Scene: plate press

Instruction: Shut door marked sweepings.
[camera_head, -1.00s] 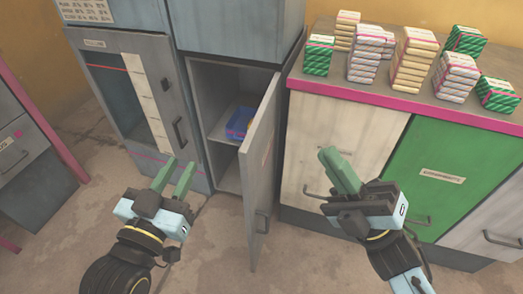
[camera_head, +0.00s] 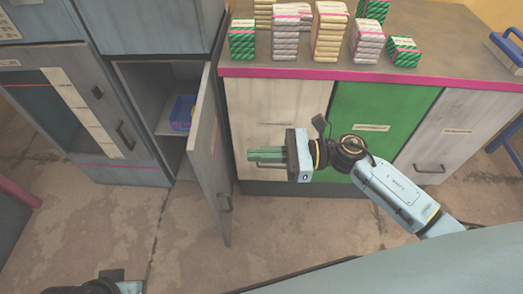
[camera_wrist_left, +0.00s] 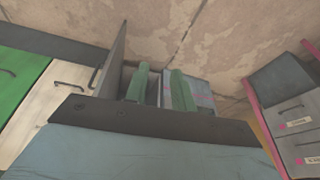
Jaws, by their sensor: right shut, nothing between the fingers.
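A grey cabinet door (camera_head: 207,150) stands open, swung out towards me, with a dark handle (camera_head: 226,203) near its lower free edge. I cannot read a sweepings mark on it. Its compartment shows a shelf with a blue box (camera_head: 183,112). My right gripper (camera_head: 254,156) is shut and empty, its green fingers pointing left at the door's outer face with a gap between. My left gripper (camera_wrist_left: 160,88) shows in the left wrist view, its green fingers apart and empty. In that view the open door (camera_wrist_left: 112,62) is an upright panel beside it.
Right of the door, a counter with a pink edge (camera_head: 380,76) bears several stacks of packets (camera_head: 328,35). Below are white (camera_head: 275,100), green (camera_head: 375,110) and grey doors. The floor (camera_head: 180,240) in front is clear.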

